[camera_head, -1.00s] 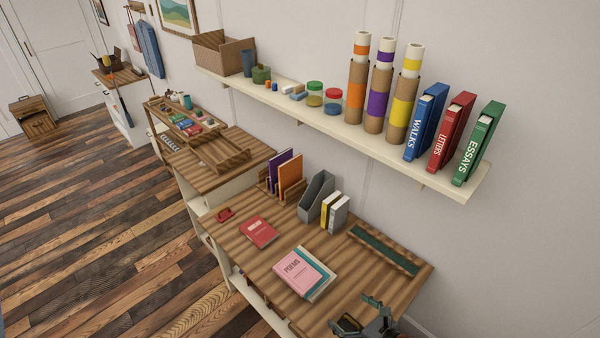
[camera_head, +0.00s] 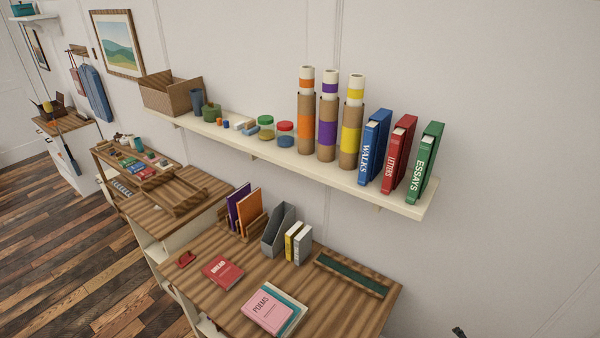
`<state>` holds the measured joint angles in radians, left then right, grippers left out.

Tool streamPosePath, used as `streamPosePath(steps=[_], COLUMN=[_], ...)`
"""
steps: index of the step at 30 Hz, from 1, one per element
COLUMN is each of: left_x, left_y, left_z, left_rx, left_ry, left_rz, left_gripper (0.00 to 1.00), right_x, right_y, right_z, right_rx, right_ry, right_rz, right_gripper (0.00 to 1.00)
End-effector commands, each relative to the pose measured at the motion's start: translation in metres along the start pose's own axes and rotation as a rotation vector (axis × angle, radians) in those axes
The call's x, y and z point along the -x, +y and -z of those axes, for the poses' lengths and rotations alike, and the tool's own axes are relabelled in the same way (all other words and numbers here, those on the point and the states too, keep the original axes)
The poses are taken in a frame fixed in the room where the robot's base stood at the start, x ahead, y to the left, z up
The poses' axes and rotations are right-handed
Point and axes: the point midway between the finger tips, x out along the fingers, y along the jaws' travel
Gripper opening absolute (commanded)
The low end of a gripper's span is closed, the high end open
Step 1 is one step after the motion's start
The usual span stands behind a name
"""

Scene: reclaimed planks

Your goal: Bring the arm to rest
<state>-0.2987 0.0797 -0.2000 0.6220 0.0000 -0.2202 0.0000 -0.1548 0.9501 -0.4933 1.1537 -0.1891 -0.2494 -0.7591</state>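Only a small dark tip of what looks like my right gripper (camera_head: 458,332) shows at the bottom edge, right of the desk. It is against the wall background and apart from the desk and shelf items. Its fingers are cut off by the frame, so I cannot tell open from shut or whether it holds anything. My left gripper is not in view.
The wooden desk (camera_head: 340,308) holds a pink POEMS book (camera_head: 268,308), a red book (camera_head: 222,272), a grey file holder (camera_head: 278,230) and a green-lined tray (camera_head: 350,273). Above it, a wall shelf (camera_head: 300,166) carries tubes and upright books. Space right of the desk looks clear.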

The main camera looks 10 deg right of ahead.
Motion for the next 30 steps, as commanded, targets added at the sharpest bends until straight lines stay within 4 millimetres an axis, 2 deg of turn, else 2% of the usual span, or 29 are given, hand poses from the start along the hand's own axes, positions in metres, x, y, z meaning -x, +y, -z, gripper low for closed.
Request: streamPosePath(steps=[1, 3, 5, 9, 15, 19, 20, 21, 26, 29, 30], left_x=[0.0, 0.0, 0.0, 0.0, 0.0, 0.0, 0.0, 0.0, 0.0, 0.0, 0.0], left_y=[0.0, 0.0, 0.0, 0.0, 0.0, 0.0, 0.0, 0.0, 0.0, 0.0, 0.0], left_z=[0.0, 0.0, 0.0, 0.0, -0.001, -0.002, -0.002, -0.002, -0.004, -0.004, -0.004], left_rx=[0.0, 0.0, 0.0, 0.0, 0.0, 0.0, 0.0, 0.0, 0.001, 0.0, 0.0], left_ry=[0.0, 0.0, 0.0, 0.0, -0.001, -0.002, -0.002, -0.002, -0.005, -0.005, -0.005], left_rz=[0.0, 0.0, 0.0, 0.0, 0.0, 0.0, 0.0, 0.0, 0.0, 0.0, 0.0], left_gripper=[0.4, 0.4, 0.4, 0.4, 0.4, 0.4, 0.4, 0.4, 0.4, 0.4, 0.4], right_x=[0.001, 0.004, 0.011, 0.036, 0.089, 0.129, 0.124, 0.113, 0.092, 0.081, 0.077], right_y=[-0.029, -0.067, -0.101, -0.178, -0.279, -0.337, -0.344, -0.349, -0.376, -0.39, -0.394], right_z=[-0.026, -0.061, -0.089, -0.151, -0.22, -0.253, -0.236, -0.206, -0.11, -0.042, -0.013], right_rx=[-0.084, -0.212, -0.323, -0.575, -0.902, -1.087, -1.115, -1.13, -1.2, -1.249, -1.269], right_ry=[-0.04, -0.097, -0.149, -0.284, -0.485, -0.614, -0.603, -0.575, -0.507, -0.458, -0.438], right_rz=[0.042, 0.089, 0.126, 0.194, 0.245, 0.254, 0.262, 0.279, 0.343, 0.388, 0.406], right_gripper=[1.0, 1.0, 1.0, 1.0, 1.0, 1.0, 1.0, 1.0, 1.0, 1.0, 1.0])
